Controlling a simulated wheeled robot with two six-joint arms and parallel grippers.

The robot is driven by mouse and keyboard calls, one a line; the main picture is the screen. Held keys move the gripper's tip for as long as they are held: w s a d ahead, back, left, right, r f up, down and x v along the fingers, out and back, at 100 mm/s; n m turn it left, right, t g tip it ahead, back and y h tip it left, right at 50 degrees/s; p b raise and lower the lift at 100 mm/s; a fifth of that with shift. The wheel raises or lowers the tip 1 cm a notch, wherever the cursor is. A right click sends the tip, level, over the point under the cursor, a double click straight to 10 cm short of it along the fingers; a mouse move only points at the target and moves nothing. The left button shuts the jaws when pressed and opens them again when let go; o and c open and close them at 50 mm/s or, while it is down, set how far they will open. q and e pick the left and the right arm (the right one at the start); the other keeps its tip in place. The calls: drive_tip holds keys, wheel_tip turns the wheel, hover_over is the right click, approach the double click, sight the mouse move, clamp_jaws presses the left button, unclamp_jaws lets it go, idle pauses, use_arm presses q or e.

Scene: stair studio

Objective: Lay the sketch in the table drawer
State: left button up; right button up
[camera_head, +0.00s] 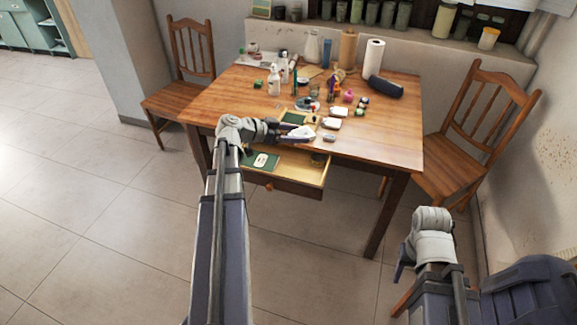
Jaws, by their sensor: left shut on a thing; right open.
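The table drawer (297,183) is pulled open at the front of the wooden table. A green card with a white shape (262,161) lies in its left part; I cannot tell whether this is the sketch. My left gripper (299,131) is at the table's front edge, above the back of the open drawer. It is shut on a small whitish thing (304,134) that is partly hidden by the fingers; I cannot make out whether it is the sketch. My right gripper (400,268) is open, low at the right, away from the table, and partly hidden by its wrist.
The table (390,137) carries bottles, jars, a paper roll (373,56) and a dark case (386,86). Several small items crowd its middle, close to my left gripper. Wooden chairs stand left (176,96) and right (468,155). The floor in front is clear.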

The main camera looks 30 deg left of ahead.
use_arm(q)
drive_tip(key=w+a+f+n+t+y+b, duration=0.1)
drive_tip(key=w+a+f+n+y+b, duration=0.1)
drive_tip(key=f+b, duration=0.3)
drive_tip(key=w+a+f+n+t+y+b, duration=0.1)
drive_tip(key=w+a+f+n+y+b, duration=0.1)
drive_tip(key=w+f+b, duration=0.3)
wheel_tip(320, 180, down, 3)
drive_tip(key=shift+a+r+y+b, duration=0.2)
drive_tip(key=shift+a+y+b, duration=0.15)
drive_tip(key=shift+a, duration=0.45)
drive_tip(key=shift+f, duration=0.1)
wheel_tip(320, 180, down, 10)
drive_tip(key=b, duration=0.9)
drive_tip(key=shift+b, duration=0.4)
drive_tip(key=shift+f+b, duration=0.55)
drive_tip(key=shift+b, duration=0.15)
drive_tip(key=o, duration=1.3)
drive_tip(key=shift+o, duration=0.2)
drive_tip(key=shift+r, duration=0.1)
